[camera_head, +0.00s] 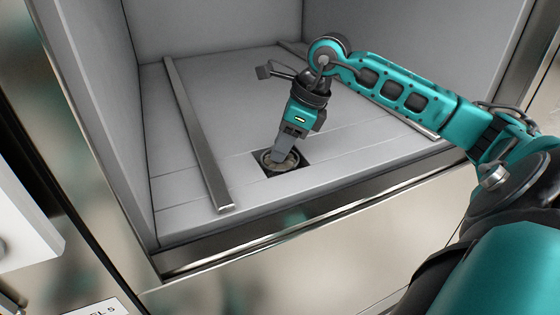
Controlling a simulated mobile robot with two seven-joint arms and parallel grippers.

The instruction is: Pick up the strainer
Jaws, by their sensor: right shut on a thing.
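The strainer (271,167) is a round, dark-rimmed piece in a square dark drain opening in the washer floor, near the front edge. My right arm comes in from the right, and its gripper (281,157) points down into the drain. The fingers are shut on the strainer, which sits in or just at the opening. The fingers hide part of it, so I cannot tell whether it is lifted. My left gripper is out of view.
The grey washer chamber (220,75) has walls at the left, back and right. A metal rail (197,135) runs along the floor left of the drain, and another lies at the right, partly behind my arm. A shiny front sill (300,228) edges the chamber. The floor between is clear.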

